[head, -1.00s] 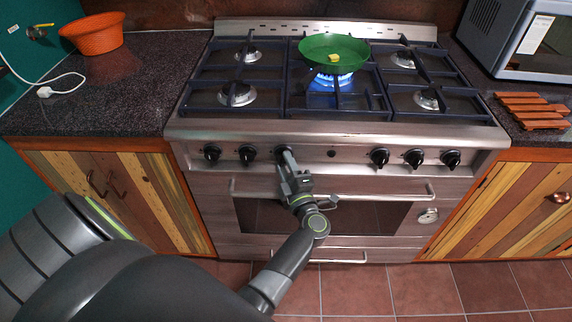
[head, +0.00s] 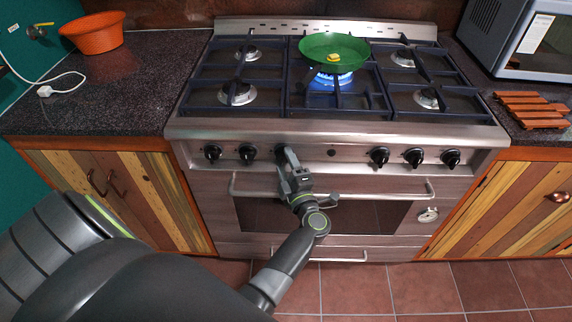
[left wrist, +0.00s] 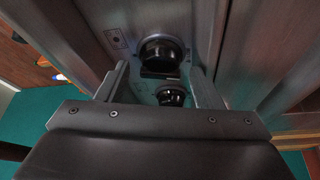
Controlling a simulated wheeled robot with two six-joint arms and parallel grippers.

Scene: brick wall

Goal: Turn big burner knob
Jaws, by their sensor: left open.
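My left gripper (head: 284,154) is at the stove's front panel, in front of the third knob from the left, which it mostly hides in the head view. In the left wrist view, the open fingers of my left gripper (left wrist: 158,72) stand on either side of a black round knob (left wrist: 160,54). Whether they touch it I cannot tell. A second black knob (left wrist: 171,97) shows nearer the gripper's base. The middle burner (head: 331,80) has a blue flame, under a green pan (head: 318,43) with a small yellow piece in it. My right gripper is not in view.
Two knobs (head: 248,152) sit left of my gripper and three (head: 414,157) to its right. The oven door handle (head: 385,195) runs below, close to my wrist. An orange basket (head: 91,36) stands on the left counter, and a microwave (head: 520,40) on the right.

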